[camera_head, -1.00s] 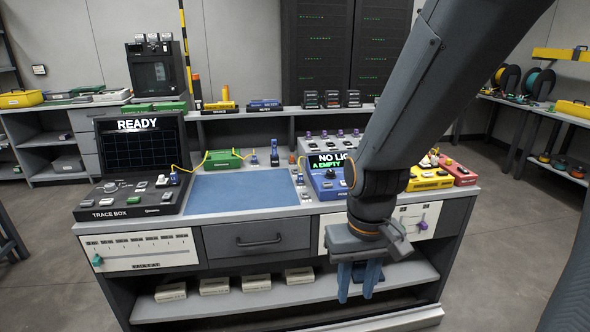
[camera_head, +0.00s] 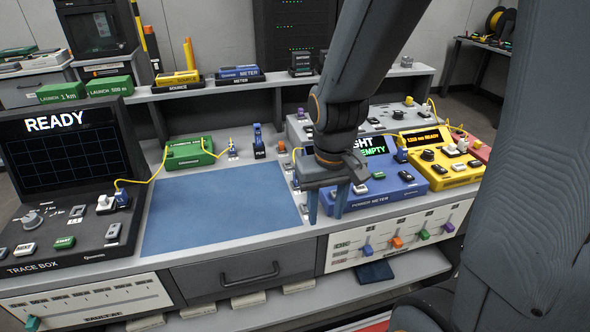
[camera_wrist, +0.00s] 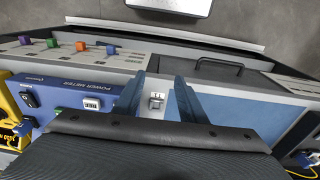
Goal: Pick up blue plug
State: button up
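Several blue plugs with yellow cables are in view, and I cannot tell which one the task means. One blue plug (camera_head: 122,197) is at the trace box's right edge. Another blue plug (camera_head: 233,152) stands near the green launch box (camera_head: 190,152). A third blue plug (camera_head: 401,155) is between the power meter and the yellow unit. My gripper (camera_head: 327,216) is open and empty above the bench's front edge, between the blue mat and the power meter. In the wrist view, my gripper (camera_wrist: 160,78) has its fingers apart, with a small grey switch (camera_wrist: 155,100) seen between them.
The blue mat (camera_head: 220,212) is bare. The trace box (camera_head: 70,190) stands left. The blue power meter (camera_head: 370,190) and yellow unit (camera_head: 445,165) stand right. A blue PEN tool (camera_head: 258,142) is upright behind the mat. A drawer handle (camera_head: 250,276) projects below.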

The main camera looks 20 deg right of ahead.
jog(key=w+r+t+p, duration=0.1)
jog(key=w+t+p, duration=0.3)
jog(key=w+p, duration=1.05)
jog(key=w+f+b, duration=0.3)
jog(key=b, duration=0.1)
jog(key=w+f+b, duration=0.3)
jog(key=b, duration=0.2)
jog(key=shift+w+a+f, duration=0.15)
jog(key=shift+f, duration=0.15)
jog(key=shift+r, duration=0.1)
jog(key=shift+c, duration=0.5)
grip_shut()
